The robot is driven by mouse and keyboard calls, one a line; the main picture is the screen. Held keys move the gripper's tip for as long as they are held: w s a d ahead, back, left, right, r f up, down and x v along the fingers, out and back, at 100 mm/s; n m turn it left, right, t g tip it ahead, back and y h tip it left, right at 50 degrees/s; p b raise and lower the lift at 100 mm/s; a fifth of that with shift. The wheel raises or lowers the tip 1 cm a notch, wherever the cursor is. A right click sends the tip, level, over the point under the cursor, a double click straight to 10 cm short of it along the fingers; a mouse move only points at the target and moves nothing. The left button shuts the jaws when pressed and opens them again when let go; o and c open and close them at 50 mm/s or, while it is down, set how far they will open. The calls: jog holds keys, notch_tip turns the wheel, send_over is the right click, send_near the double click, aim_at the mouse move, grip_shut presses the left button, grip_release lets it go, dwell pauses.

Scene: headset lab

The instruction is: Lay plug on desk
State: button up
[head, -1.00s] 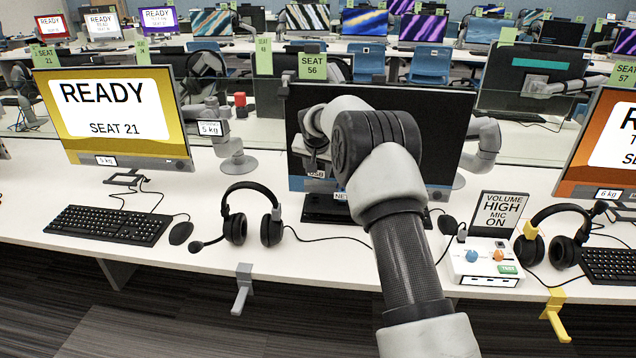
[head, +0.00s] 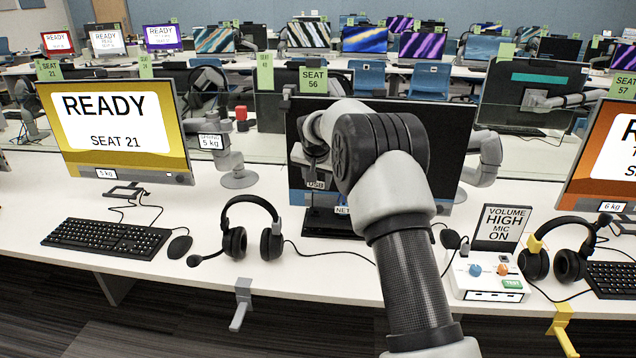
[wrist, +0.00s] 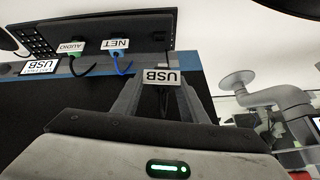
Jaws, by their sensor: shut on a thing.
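My gripper (wrist: 160,95) is shut on a small plug with a white tag reading USB (wrist: 160,78). The plug's body is mostly hidden between the fingers. In the head view the USB tag (head: 315,185) hangs in front of the dark monitor (head: 458,125) at Seat 56, left of my arm. My gripper (head: 312,158) is partly hidden behind my wrist there. The white desk (head: 330,262) lies below, and the plug looks held above it.
A headset (head: 250,230) stands left of my arm. A white control box (head: 487,275) and second headset (head: 560,258) are at the right. A keyboard (head: 105,239) and mouse (head: 180,246) lie at left. Bare desk shows between the left headset and my arm.

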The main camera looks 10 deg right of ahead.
jog(key=s+a+b, duration=0.3)
jog(key=s+b, duration=0.7)
jog(key=s, duration=0.4)
jog(key=shift+s, duration=0.2)
dwell(0.4)
jog(key=shift+a+f, duration=0.1)
jog(key=shift+f, duration=0.05)
jog(key=shift+f+b, duration=1.05)
jog(key=shift+f, duration=7.5)
jog(key=o, duration=1.3)
jog(key=shift+c, duration=0.2)
